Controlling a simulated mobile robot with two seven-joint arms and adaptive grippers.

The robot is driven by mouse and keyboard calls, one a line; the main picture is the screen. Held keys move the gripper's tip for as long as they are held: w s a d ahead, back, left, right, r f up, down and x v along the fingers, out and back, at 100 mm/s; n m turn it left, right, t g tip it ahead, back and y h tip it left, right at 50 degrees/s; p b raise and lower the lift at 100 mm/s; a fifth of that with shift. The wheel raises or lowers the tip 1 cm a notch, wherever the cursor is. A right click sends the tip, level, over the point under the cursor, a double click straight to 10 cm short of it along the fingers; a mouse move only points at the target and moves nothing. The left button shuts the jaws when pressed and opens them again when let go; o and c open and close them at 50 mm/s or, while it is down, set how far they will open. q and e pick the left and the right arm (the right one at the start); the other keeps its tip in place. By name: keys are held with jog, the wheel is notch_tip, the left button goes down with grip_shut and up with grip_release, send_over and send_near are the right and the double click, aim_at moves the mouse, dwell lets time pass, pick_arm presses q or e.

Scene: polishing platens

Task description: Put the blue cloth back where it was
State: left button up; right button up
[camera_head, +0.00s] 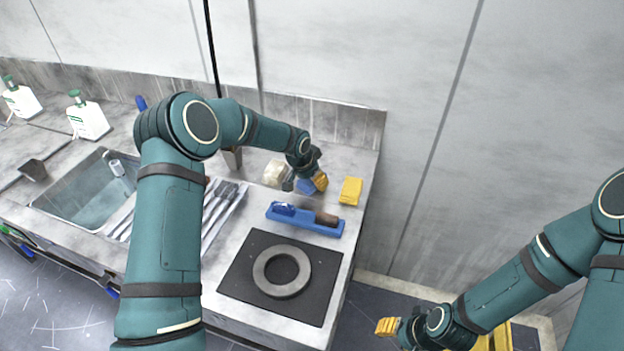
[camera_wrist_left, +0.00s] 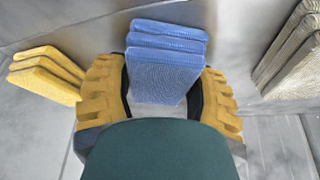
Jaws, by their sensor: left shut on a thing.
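The blue cloth (camera_wrist_left: 166,68) is a folded, layered stack standing between the yellow fingers of my left gripper (camera_wrist_left: 162,95) in the left wrist view. The left gripper is shut on it. In the head view a bit of the blue cloth (camera_head: 305,186) shows at the left gripper (camera_head: 314,183), low over the back of the counter. I cannot tell whether the cloth touches the counter. My right gripper (camera_head: 388,327) is low at the right, away from the counter; its opening is not clear.
A yellow cloth (camera_head: 350,191) lies to the right of the left gripper, and a beige cloth (camera_head: 274,173) to its left. In front are a blue tray with a brush (camera_head: 305,219) and a black plate (camera_head: 235,284) with a grey ring (camera_head: 261,272). A sink (camera_head: 85,190) is at left.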

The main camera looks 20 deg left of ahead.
pick_arm(q)
jog(key=shift+f, duration=0.15)
jog(key=o, duration=1.1)
jog(key=shift+o, duration=0.2)
jog(key=shift+r, duration=0.25)
jog(key=p+v, duration=0.1)
jog(key=v, duration=1.1)
